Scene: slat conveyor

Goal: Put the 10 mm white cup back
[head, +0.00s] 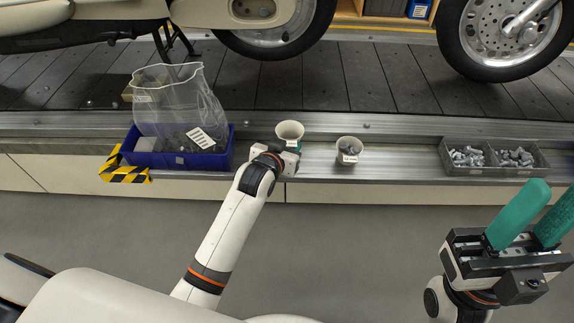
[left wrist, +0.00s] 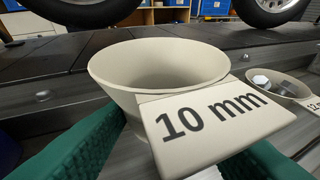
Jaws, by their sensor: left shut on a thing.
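The white 10 mm cup (head: 289,130) is at the steel ledge in front of the conveyor. In the left wrist view the cup (left wrist: 150,75) is upright, with a "10 mm" label plate facing me, and the visible inside looks empty. My left gripper (head: 288,148) is shut on this cup, its teal fingers at either side of it. I cannot tell if the cup's base touches the ledge. My right gripper (head: 527,222) is at the lower right, away from the ledge, its teal fingers apart with nothing between them.
A second white cup (head: 349,155) holding metal parts stands just right. A blue bin (head: 180,160) with a clear bag (head: 178,98) is at left, near yellow-black tape (head: 124,172). A grey divided tray (head: 496,170) of bolts is at right.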

